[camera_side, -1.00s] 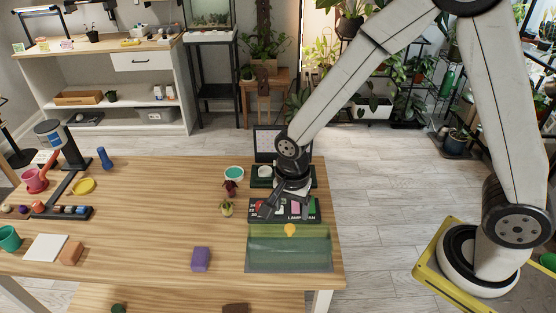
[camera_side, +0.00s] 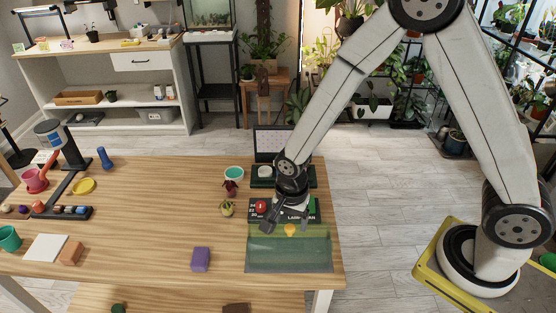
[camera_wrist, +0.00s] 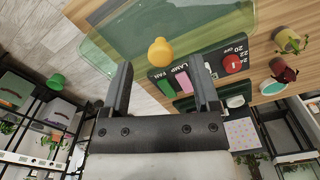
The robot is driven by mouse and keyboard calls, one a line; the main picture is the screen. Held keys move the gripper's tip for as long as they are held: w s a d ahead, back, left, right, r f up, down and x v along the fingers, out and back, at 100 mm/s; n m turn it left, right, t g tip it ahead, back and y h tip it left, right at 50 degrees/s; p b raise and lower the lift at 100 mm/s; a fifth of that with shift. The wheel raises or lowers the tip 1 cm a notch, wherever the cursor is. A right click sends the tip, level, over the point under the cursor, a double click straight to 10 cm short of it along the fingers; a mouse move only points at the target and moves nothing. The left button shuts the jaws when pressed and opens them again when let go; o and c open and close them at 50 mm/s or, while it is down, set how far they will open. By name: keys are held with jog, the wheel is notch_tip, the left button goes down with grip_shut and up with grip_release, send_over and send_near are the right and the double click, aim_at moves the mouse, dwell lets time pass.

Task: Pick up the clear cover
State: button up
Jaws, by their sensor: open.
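The clear cover (camera_side: 288,258) is a see-through, green-tinted box at the right front of the wooden table. A round yellow knob (camera_side: 290,230) sits on it. The cover (camera_wrist: 105,45) fills the upper left of the wrist view, and its knob (camera_wrist: 161,52) shows between and just beyond my fingertips. My gripper (camera_wrist: 161,70) is open and empty. In the side view my gripper (camera_side: 285,226) points down at the knob, above the control panel side of the cover. I cannot tell whether a finger touches the knob.
A dark control panel (camera_side: 308,214) with a red dial and labels lies just behind the cover.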

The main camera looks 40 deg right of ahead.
aim_at(290, 227)
jog(key=shift+f, duration=1.65)
grip_shut()
dwell(0.5)
